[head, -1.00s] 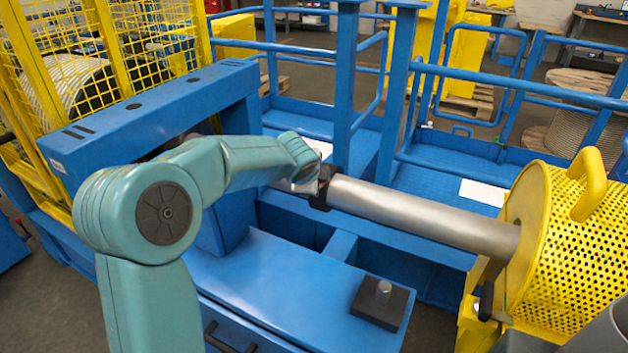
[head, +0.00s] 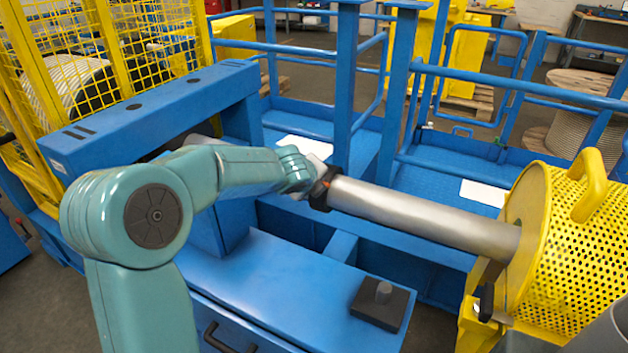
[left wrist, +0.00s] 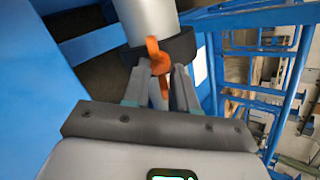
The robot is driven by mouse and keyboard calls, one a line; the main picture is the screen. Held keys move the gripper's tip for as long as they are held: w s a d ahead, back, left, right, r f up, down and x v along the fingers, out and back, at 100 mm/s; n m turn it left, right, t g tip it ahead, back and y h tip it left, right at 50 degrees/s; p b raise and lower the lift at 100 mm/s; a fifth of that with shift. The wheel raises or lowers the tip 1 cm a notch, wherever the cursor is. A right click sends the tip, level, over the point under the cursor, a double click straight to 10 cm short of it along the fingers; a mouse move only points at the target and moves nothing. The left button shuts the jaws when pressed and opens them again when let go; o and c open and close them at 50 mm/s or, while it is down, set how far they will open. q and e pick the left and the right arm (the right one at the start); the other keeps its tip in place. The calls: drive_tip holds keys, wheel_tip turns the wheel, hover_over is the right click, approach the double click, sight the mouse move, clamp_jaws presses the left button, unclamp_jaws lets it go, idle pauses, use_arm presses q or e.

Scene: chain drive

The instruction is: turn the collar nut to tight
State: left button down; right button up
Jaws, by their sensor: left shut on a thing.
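The collar nut (head: 321,193) is a dark ring around the left end of the silver shaft (head: 420,215). It also shows in the left wrist view (left wrist: 180,47), with an orange tab (left wrist: 154,50) standing on it. My left gripper (left wrist: 160,76) is shut on the orange tab, a finger on each side of it. In the head view my left gripper (head: 314,184) is at the collar nut and mostly hidden behind my own wrist. My right gripper is not in view.
A yellow perforated guard (head: 590,250) with a handle stands at the shaft's right end. Blue railings (head: 510,85) rise behind. A blue beam (head: 150,115) lies behind my left arm. A dark block with a peg (head: 380,305) sits on the blue deck below the shaft.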

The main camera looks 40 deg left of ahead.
use_arm(q)
drive_tip(key=shift+f, duration=0.15)
idle(0.3)
drive_tip(key=c, duration=1.1)
unclamp_jaws()
drive_tip(key=shift+s, duration=0.1)
drive_tip(key=p+v, duration=0.3)
drive_tip(key=v, duration=1.3)
drive_tip(key=shift+p, duration=0.35)
drive_tip(key=shift+s+d, duration=0.1)
drive_tip(key=shift+s, duration=0.1)
